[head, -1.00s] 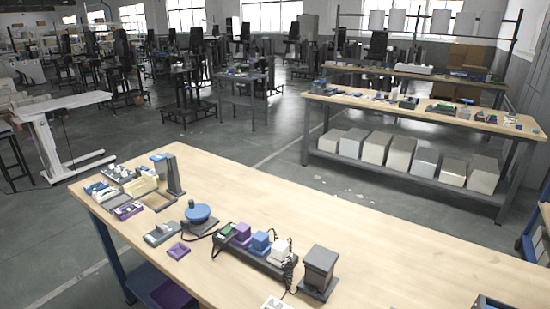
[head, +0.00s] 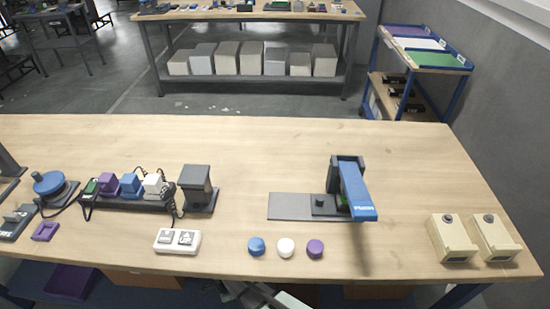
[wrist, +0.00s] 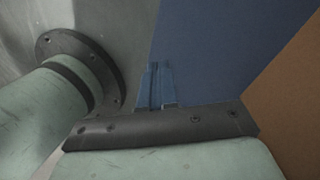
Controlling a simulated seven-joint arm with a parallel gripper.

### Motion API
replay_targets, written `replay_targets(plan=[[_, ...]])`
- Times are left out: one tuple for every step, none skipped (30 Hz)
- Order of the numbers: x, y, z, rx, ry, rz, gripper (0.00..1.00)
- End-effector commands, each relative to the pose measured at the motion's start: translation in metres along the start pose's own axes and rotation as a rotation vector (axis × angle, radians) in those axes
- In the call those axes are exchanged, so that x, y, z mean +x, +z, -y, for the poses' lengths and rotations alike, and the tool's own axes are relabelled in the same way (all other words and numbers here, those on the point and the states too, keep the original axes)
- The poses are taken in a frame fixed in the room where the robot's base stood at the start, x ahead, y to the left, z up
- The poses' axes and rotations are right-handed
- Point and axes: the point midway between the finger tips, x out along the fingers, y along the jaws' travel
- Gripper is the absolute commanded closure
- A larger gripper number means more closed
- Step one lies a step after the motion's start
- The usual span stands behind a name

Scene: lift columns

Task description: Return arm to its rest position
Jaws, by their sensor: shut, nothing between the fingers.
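My gripper (wrist: 158,88) shows in the wrist view as two blue fingers close together, shut with nothing between them. They stand out beyond a dark bracket and pale green links of my own arm. Part of my arm shows at the bottom edge of the head view, low by the front edge of the wooden table (head: 230,135). My fingers cannot be made out in the head view. In the wrist view a blue surface lies behind the fingers and a brown surface is at the right.
On the table are a blue-topped column device (head: 357,190), two beige boxes (head: 452,240), a blue cap (head: 256,246), a white cap (head: 285,247), a purple cap (head: 315,249) and a white switch strip (head: 177,241). A blue cart (head: 425,60) stands behind. The table's back middle is clear.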

Motion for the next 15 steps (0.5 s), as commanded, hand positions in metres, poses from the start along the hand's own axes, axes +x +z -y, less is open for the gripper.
replay_targets(plan=[[0.002,-0.019,-0.009,0.036,0.020,0.019,1.00],[0.004,-0.027,-0.014,0.052,0.031,0.030,1.00],[0.006,-0.039,-0.021,0.068,0.045,0.042,1.00],[0.006,-0.048,-0.026,0.079,0.054,0.052,1.00],[0.007,-0.056,-0.031,0.084,0.063,0.061,1.00],[0.008,-0.068,-0.039,0.087,0.074,0.073,1.00],[0.008,-0.076,-0.044,0.084,0.082,0.080,1.00],[0.007,-0.085,-0.050,0.076,0.088,0.087,1.00],[0.006,-0.096,-0.059,0.061,0.095,0.095,1.00],[0.005,-0.105,-0.065,0.045,0.100,0.101,1.00],[0.004,-0.113,-0.072,0.025,0.106,0.106,1.00],[0.003,-0.125,-0.082,-0.008,0.112,0.113,1.00],[0.001,-0.133,-0.089,-0.036,0.115,0.117,1.00],[-0.001,-0.141,-0.097,-0.066,0.118,0.120,1.00],[-0.004,-0.152,-0.107,-0.111,0.121,0.124,1.00]])
